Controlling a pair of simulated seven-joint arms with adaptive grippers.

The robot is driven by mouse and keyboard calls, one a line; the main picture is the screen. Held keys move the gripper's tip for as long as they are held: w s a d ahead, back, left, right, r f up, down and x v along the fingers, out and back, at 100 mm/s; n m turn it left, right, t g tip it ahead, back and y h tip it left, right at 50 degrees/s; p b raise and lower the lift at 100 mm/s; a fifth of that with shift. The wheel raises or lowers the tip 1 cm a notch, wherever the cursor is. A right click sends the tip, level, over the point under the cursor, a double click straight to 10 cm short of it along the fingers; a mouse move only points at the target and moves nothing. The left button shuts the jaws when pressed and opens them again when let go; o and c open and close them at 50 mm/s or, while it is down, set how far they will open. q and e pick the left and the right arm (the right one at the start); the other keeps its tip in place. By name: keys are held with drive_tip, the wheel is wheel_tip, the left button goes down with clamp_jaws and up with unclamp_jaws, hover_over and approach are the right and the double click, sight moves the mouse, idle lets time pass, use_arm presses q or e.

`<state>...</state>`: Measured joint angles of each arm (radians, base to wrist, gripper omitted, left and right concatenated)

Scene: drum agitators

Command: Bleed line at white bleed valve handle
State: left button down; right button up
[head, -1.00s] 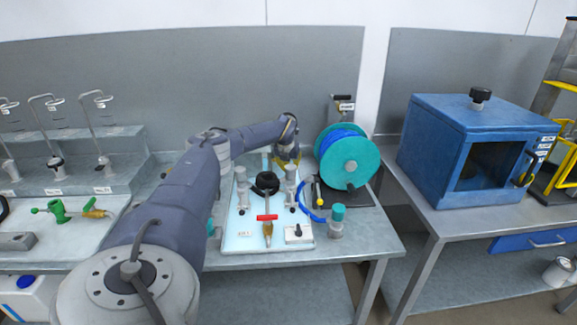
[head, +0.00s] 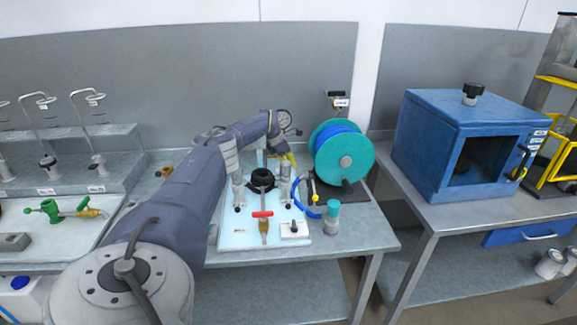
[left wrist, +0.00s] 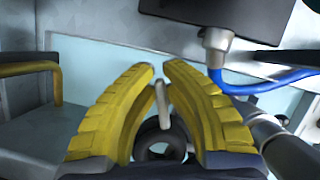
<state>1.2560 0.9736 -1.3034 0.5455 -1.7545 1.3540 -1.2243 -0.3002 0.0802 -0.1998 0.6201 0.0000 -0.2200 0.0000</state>
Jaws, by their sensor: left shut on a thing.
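My left gripper (head: 287,161) is at the back of the white board (head: 235,236), left of the teal reel. In the left wrist view its yellow fingers (left wrist: 160,74) are nearly closed around a small pale handle (left wrist: 161,101), which looks like the white bleed valve handle. The handle stands between the fingers, above a dark round fitting (left wrist: 160,142). In the head view the gripper hides the handle. My right gripper is not in view.
A teal reel with blue hose (head: 345,158) stands close on the right. A red-handled valve (head: 263,215), a black round part (head: 262,180) and grey cylinders (head: 286,172) stand on the board. A blue oven (head: 468,145) is farther right.

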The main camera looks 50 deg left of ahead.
use_arm(q)
drive_tip(key=shift+s+d+m+h, duration=0.1)
drive_tip(key=shift+d+m+h, duration=0.25)
drive_tip(key=shift+m, duration=0.55)
drive_tip(key=shift+g, duration=0.3)
drive_tip(key=c, duration=1.5)
unclamp_jaws()
drive_tip(key=shift+o, duration=0.2)
drive_tip(key=shift+a+r, duration=0.1)
drive_tip(key=v, duration=1.1)
drive_tip(key=shift+s+r, duration=0.25)
drive_tip(key=shift+r, duration=0.1)
